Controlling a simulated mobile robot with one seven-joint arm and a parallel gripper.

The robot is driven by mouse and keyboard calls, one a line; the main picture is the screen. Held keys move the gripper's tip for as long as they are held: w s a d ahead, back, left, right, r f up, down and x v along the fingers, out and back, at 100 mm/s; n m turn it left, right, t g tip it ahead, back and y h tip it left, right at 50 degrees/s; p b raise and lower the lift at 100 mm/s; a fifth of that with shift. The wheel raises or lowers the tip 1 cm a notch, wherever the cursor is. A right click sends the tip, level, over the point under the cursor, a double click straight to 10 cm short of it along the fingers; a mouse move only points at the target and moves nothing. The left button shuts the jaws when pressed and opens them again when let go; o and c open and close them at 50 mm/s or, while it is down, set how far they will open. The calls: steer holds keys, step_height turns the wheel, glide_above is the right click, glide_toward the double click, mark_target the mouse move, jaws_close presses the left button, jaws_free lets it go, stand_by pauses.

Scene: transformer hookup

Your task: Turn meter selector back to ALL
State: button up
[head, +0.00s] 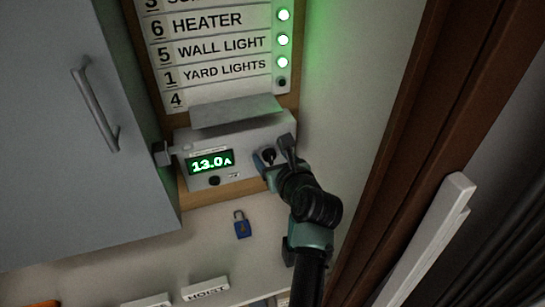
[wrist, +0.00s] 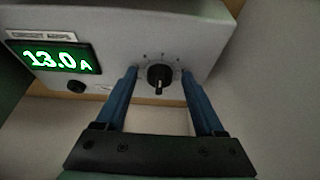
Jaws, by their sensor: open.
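The meter is a pale grey box (head: 235,130) on the wall. Its green display (head: 211,162) reads 13.0 A, and the display also shows in the wrist view (wrist: 61,60). The black meter selector knob (wrist: 159,77) is on the box's face to the right of the display, with small marks around its upper side that are too small to read. The knob also shows in the head view (head: 268,154). My gripper (wrist: 157,72) is open, with one blue finger on each side of the knob. Contact with the knob cannot be told.
A small black button (wrist: 76,87) sits below the display. Above the meter is a circuit label panel (head: 215,45) with green lamps. A grey cabinet door (head: 80,130) stands left. A blue padlock (head: 242,226) is below the meter. A brown frame (head: 400,130) is right.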

jaws_close()
steer(key=shift+r+p, duration=0.1)
steer(key=shift+p, duration=0.25)
